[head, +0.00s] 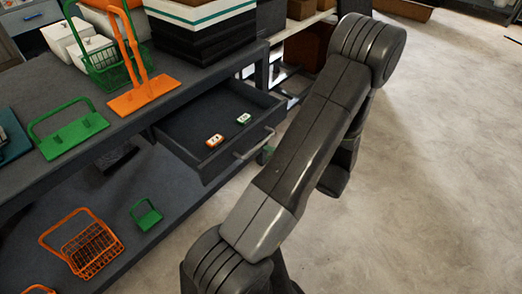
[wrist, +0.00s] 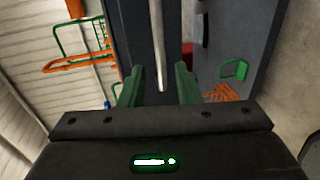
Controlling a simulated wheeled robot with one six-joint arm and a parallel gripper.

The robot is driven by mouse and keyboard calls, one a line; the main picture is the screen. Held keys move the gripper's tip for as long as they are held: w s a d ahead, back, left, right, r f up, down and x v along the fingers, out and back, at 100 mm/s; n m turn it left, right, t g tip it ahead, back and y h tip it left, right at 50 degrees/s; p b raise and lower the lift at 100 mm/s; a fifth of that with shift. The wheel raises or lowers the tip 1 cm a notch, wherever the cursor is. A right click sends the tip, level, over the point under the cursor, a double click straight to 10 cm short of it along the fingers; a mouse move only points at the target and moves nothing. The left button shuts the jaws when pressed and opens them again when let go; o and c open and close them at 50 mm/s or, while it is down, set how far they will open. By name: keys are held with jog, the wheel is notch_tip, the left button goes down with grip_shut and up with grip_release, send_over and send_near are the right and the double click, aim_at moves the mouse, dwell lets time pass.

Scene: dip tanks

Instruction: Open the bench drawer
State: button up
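The bench drawer (head: 205,125) is pulled out from under the bench top, so its inside shows in the head view. Two small items lie in it, an orange-and-white one (head: 214,141) and a green-and-white one (head: 244,118). A pale bar handle (head: 254,143) runs along the drawer's front. In the wrist view the handle (wrist: 160,45) stands against the dark drawer front, its near end between the green fingers. My gripper (wrist: 158,80) is open, with a gap on both sides of the handle.
An orange basket (head: 82,243) and a green holder (head: 146,214) are on the lower shelf. The floor (head: 430,170) at right is clear.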

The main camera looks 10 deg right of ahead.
aim_at(255, 147)
jog(key=v, duration=0.6)
jog(key=shift+s+d, duration=0.15)
jog(key=shift+s, duration=0.15)
jog(key=shift+w, duration=0.1)
jog(key=x, duration=1.3)
jog(key=shift+w+a, duration=0.25)
jog(key=shift+w, duration=0.1)
jog(key=shift+a, duration=0.1)
